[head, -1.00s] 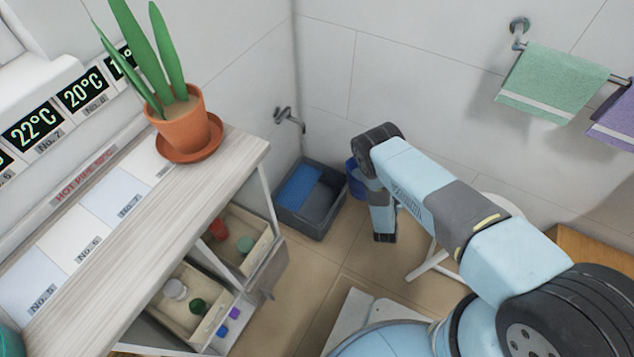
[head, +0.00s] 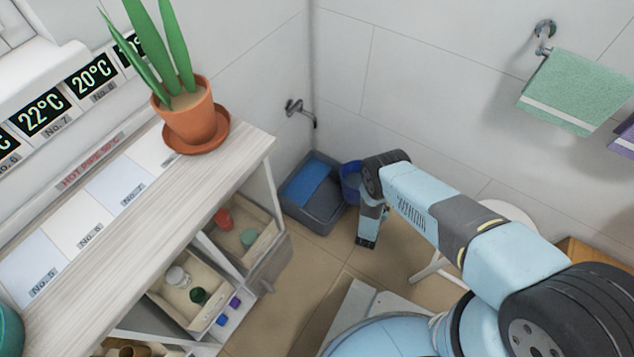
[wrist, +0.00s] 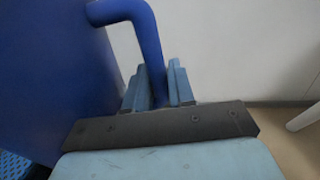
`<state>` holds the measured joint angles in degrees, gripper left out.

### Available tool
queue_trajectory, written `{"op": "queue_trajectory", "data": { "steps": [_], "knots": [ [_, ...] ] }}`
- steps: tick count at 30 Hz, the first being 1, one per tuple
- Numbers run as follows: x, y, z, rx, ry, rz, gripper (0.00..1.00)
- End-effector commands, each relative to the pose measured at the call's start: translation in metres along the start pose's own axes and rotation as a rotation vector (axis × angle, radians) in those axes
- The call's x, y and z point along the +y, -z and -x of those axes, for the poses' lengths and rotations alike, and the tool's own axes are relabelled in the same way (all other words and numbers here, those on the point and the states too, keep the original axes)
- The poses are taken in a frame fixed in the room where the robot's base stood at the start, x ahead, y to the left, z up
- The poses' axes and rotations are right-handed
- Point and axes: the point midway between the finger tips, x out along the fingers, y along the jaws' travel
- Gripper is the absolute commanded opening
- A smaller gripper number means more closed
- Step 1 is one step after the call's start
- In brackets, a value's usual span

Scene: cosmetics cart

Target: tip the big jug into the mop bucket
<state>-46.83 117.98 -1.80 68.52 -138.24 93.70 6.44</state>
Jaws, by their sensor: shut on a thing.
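The mop bucket (head: 325,214) is a grey tub with a blue part on its left, standing on the floor in the corner. The big jug (head: 350,180) is dark blue and shows beside the bucket's right edge, partly behind my arm. In the wrist view the jug (wrist: 50,75) fills the left side, and its thick blue handle passes between the fingers of my gripper (wrist: 158,90). My gripper is shut on this handle. The jug's mouth and contents are hidden, and its tilt is hard to judge. A blue grid, likely the bucket's, shows at the wrist view's lower left.
A wooden-topped cart (head: 130,225) with open drawers stands left of the bucket, with a potted plant (head: 190,115) on top. A wall tap (head: 300,110) is above the bucket. A white stool (head: 505,215) stands right, behind my arm. Tiled walls close the corner.

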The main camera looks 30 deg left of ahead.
Motion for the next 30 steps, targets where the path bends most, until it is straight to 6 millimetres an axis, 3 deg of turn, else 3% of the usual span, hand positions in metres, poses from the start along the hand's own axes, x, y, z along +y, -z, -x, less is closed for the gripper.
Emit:
{"op": "queue_trajectory", "data": {
  "steps": [14,21,30],
  "knots": [
    [0.004,-0.013,0.000,-0.007,-0.002,0.091,0.00],
    [0.015,-0.054,0.000,-0.003,0.005,0.324,0.00],
    [0.033,-0.077,0.000,-0.001,0.005,0.517,0.00]
  ]
}}
